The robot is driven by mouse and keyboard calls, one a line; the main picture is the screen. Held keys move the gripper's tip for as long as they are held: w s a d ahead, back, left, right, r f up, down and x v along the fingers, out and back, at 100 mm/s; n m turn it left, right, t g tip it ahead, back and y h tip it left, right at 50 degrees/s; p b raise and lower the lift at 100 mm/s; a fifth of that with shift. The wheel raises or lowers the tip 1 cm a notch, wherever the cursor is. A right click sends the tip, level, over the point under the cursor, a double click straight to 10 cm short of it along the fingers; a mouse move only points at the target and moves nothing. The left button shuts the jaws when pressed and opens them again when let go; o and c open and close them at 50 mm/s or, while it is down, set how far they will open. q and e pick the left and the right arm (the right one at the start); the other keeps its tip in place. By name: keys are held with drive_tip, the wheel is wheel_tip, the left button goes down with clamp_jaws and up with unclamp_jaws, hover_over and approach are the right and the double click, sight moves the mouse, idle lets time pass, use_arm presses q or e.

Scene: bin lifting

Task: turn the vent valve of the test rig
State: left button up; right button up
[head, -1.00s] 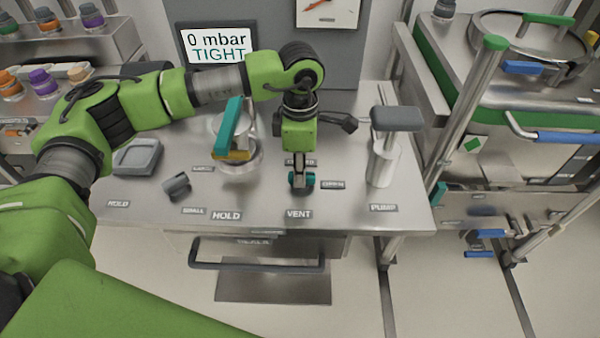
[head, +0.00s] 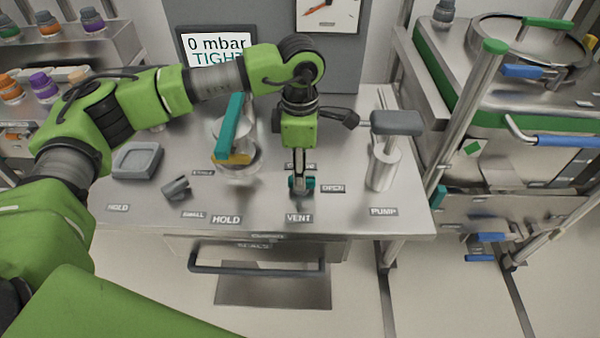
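The test rig is a steel bench (head: 270,210) with a screen reading "0 mbar TIGHT", partly covered by my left arm. The vent valve (head: 310,183) is a small teal handle just behind the VENT label (head: 299,218). My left gripper (head: 299,184) points down onto it, fingers close together around the handle and apparently shut on it. The fingers hide much of the handle, so its exact angle is hard to tell. An OPEN label (head: 333,188) lies to its right; a label behind the gripper is mostly covered. My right gripper is not in view.
A pump with a grey handle (head: 397,122) stands to the right. A clamp with a teal lever (head: 228,125) and a chamber stand close on the left. A grey tray (head: 137,160) and small grey fitting (head: 176,188) lie further left. A steel cart is at the right.

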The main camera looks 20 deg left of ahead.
use_arm(q)
wheel_tip(320, 180, up, 10)
drive_tip(key=shift+r, duration=0.15)
idle(0.6)
